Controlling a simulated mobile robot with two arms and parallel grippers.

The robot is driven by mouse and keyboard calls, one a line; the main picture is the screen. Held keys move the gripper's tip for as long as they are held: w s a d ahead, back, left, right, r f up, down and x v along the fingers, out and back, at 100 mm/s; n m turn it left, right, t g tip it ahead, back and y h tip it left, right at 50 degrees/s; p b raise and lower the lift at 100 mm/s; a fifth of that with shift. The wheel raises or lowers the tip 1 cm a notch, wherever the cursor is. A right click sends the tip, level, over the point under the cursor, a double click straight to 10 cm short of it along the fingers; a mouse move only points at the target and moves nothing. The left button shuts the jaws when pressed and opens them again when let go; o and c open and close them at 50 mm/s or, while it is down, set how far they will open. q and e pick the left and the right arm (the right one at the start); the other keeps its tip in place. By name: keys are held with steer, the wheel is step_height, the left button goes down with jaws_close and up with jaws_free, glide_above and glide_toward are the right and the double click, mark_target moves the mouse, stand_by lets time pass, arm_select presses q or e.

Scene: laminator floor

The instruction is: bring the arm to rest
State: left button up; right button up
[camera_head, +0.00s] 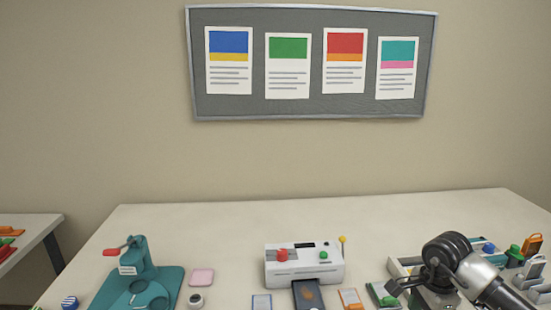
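My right arm comes in from the lower right, with its gripper (408,284) over the right part of the table. The dark fingers point left and down, close to a green-topped block (380,293). I cannot make out whether they are open or shut, or whether they touch anything. The arm hides part of a white-and-teal device (400,266) behind it. My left gripper is not in view.
The pale table (220,225) holds a white laminator (300,264) with a dark tray (308,294) in front, and a teal press (140,280) at left. Small coloured items (532,243) crowd the right end. The table's back strip is clear. A poster board (310,110) hangs behind.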

steer(key=s+a+m+t+y, duration=0.2)
steer(key=a+y, duration=0.8)
steer(key=a, duration=0.9)
steer(key=s+a+r+m+t+y, duration=0.2)
steer(key=a+r+m+t+y, duration=0.2)
steer(key=r+m+t+y, duration=0.8)
steer(key=s+d+f+m+t+h, duration=0.15)
steer(key=d+f+m+h, duration=0.45)
steer(key=m+h, duration=0.75)
steer(key=s+d+f+m+h, duration=0.2)
steer(key=d+f+m+h, duration=0.65)
steer(key=m, duration=0.85)
steer(key=s+a+f+m+g, duration=0.1)
steer(key=s+f+m+g, duration=0.4)
steer(key=s, duration=0.5)
steer(key=s+a+f+m+g, duration=0.1)
steer(key=s+f+m+g, duration=0.3)
steer(key=s+g, duration=0.4)
step_height(320, 180, down, 27)
steer(key=s, duration=0.3)
steer(key=s+d+f+g, duration=0.1)
steer(key=s+d+f, duration=0.1)
steer(key=s+f, duration=1.3)
steer(key=shift+s+d+f+n+g+h, duration=0.25)
steer(key=shift+d+f+n+g+h, duration=0.1)
steer(key=shift+n, duration=0.1)
